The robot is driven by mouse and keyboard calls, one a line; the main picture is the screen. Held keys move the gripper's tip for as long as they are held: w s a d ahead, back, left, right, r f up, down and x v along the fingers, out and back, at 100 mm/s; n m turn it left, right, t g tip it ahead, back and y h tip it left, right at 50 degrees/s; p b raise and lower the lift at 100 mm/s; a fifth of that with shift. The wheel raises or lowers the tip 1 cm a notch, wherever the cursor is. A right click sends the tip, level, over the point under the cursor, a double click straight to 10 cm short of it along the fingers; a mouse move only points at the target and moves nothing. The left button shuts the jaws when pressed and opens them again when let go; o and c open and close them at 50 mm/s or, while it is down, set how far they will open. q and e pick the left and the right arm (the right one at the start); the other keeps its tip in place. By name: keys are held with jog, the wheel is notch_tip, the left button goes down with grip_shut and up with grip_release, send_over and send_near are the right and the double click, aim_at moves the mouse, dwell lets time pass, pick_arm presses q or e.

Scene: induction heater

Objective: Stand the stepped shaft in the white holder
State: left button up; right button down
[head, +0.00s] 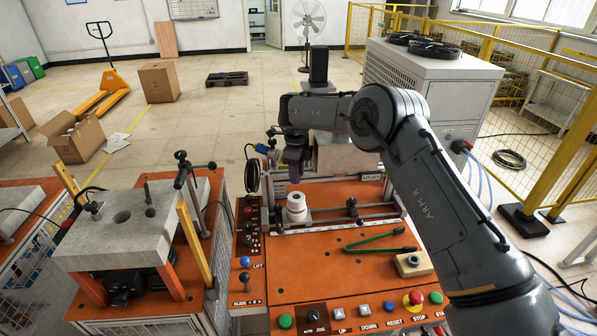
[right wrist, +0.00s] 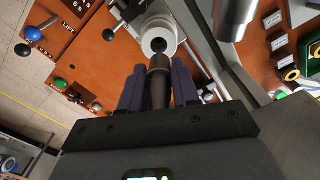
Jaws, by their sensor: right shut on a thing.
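The white holder (head: 296,206), a round stepped piece with a dark hole in its top, stands on the orange bench top; it also shows in the right wrist view (right wrist: 172,42). My right gripper (head: 294,172) is over the holder, pointing down. In the right wrist view its dark fingers (right wrist: 158,88) are shut on the dark stepped shaft (right wrist: 158,84). The shaft's narrower end points toward the holder's hole. I cannot tell whether it touches the holder. In the head view the shaft is hard to make out against the fingers. My left gripper is not in view.
A bar with black clamps (head: 352,209) lies right of the holder. Green-handled tongs (head: 375,240) and a small wooden block with a dark ring (head: 412,263) lie on the orange top. Control buttons (head: 365,311) line the front. A grey-topped press (head: 130,225) stands left.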

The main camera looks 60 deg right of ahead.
jog(key=shift+a+f+b, duration=0.15)
jog(key=shift+f+b, duration=0.55)
jog(key=shift+f, duration=0.25)
jog(key=shift+f+b, duration=1.2)
jog(key=shift+f, duration=0.25)
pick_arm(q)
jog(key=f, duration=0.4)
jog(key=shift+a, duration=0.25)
pick_arm(e)
jog(key=shift+f, duration=0.15)
pick_arm(q)
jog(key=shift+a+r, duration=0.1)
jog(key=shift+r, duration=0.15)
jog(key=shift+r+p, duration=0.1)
jog(key=shift+p, duration=0.2)
pick_arm(e)
jog(key=shift+f, duration=0.25)
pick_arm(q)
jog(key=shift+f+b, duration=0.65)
pick_arm(e)
jog(key=shift+s+f, duration=0.1)
jog(key=shift+f, duration=0.65)
